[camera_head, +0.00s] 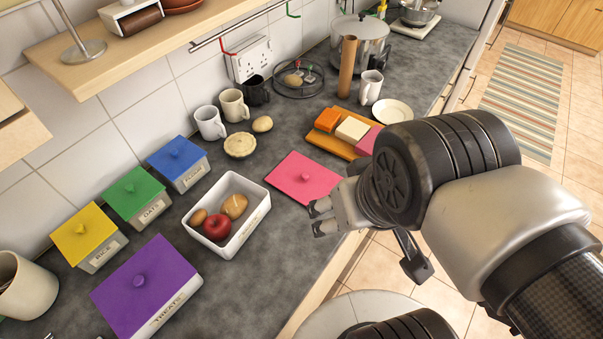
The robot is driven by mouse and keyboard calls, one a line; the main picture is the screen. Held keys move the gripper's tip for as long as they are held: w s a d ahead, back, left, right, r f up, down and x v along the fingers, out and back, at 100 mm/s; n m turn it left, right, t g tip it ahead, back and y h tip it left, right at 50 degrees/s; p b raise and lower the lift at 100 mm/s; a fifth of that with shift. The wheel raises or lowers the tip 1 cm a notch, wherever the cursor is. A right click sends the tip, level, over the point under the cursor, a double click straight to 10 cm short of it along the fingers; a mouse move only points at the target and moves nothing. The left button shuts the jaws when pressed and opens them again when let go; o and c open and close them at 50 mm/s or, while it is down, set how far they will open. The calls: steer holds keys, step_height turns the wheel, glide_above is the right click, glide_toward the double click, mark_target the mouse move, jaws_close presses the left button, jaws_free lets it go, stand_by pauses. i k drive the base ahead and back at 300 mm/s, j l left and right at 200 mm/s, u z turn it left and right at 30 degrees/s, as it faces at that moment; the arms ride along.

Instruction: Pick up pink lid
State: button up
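The pink lid (293,188) lies flat on the grey counter, a square plate with a small round knob near its middle. It is off any box and sits right of an open white box (257,219). My gripper (321,217) is near the lid's lower right edge, by the front edge of the counter. Its two fingers are apart with nothing between them. I cannot tell how high it is above the counter. My arm comes in from the right.
The open box holds a red apple (216,228) and brown potato-like items. Purple (150,290), yellow (85,236), green (135,195) and blue (176,160) lidded boxes stand left. A board (335,146) with coloured blocks, a plate (393,111) and mugs (210,123) stand behind.

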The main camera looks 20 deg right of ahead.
mark_target(298, 176)
steer(key=i+l+u, duration=0.2)
steer(key=l, duration=0.15)
steer(key=i+l+u, duration=0.2)
steer(key=l, duration=0.15)
steer(key=l+u, duration=0.15)
steer(key=l, duration=0.25)
steer(key=i+l+u, duration=0.2)
steer(key=l, duration=0.2)
steer(key=k, duration=0.05)
